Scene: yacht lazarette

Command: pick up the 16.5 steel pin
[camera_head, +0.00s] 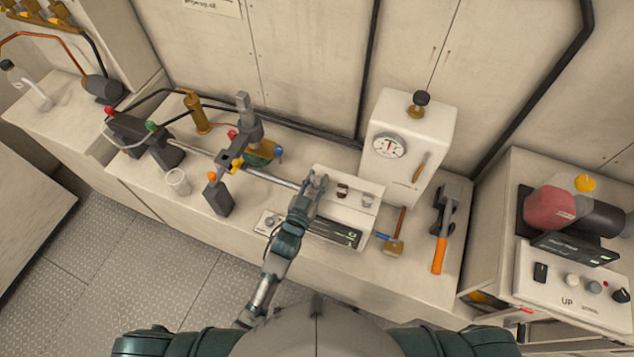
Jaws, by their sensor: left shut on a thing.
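My left gripper (316,184) is at the left part of a white box-shaped holder (340,215) on the bench. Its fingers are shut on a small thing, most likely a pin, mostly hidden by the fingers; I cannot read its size. Two short pieces stand on the holder to the right of the gripper: a dark, brownish one (342,190) and a lighter grey one (367,200). No size marking on them is readable. My right gripper is out of view.
A white gauge cabinet (409,140) stands behind the holder. A steel shaft (265,176), dark block (217,195) and clear cup (178,181) are to the left.

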